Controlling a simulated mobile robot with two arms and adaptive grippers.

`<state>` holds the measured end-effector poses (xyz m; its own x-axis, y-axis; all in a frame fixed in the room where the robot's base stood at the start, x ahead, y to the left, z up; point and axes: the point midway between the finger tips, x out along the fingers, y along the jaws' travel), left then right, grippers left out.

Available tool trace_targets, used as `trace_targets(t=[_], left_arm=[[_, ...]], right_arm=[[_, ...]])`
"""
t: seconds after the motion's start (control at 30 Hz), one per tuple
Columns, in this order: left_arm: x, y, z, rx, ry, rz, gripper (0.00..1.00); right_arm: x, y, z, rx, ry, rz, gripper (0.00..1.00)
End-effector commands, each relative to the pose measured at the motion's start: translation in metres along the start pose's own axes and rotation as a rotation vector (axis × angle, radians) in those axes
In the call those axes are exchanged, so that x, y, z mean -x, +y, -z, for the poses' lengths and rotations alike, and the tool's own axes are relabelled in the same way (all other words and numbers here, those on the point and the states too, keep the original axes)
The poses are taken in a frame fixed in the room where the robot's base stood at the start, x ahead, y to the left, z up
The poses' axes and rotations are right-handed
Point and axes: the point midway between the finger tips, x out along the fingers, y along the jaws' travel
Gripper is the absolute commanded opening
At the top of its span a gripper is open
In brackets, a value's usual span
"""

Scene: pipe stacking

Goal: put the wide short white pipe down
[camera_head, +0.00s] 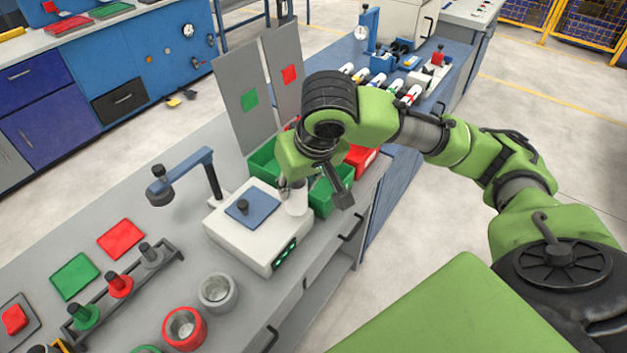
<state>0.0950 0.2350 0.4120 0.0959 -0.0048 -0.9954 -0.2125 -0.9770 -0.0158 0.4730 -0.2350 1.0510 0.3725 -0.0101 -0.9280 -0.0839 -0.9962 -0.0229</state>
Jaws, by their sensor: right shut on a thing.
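My right gripper (293,188) reaches down over the bench from the right and is shut on the wide short white pipe (297,204). The pipe is small in view, and my gripper hides its upper part. It appears upright, between the white box-shaped device (237,240) and the green bin (324,200). I cannot tell whether its lower end touches the device or a surface. My left gripper is not in view.
A blue-grey stand (187,176) rises behind the device. A red bin (360,157) adjoins the green one. Upright grey panels (240,100) stand behind the bins. Red and grey ring-shaped holders (217,290) and a rack with coloured pieces (120,284) occupy the front left bench.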

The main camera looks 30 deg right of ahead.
Motion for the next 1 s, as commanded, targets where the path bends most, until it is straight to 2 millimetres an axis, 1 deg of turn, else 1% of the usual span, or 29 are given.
trace_targets(t=[0.03, 0.3, 0.4, 0.53, 0.67, 0.9, 1.0], left_arm=[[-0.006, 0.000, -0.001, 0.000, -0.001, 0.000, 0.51], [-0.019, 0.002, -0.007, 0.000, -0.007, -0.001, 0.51], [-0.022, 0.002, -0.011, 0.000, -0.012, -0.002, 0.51], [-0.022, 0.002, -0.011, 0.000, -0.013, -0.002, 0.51], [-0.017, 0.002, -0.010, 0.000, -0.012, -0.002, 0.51], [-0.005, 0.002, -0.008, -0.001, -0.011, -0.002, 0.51], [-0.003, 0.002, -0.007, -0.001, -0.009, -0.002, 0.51]], right_arm=[[-0.009, 0.010, -0.002, -0.017, -0.003, -0.007, 0.11], [-0.030, 0.057, -0.001, -0.073, 0.002, -0.042, 0.11], [-0.035, 0.071, -0.001, -0.087, 0.007, -0.055, 0.11], [-0.041, 0.084, 0.005, -0.097, 0.009, -0.065, 0.11], [-0.058, 0.093, 0.022, -0.099, 0.008, -0.065, 0.11], [-0.101, 0.114, 0.065, -0.099, 0.009, -0.065, 0.11], [-0.127, 0.120, 0.071, -0.097, 0.007, -0.066, 0.11]])
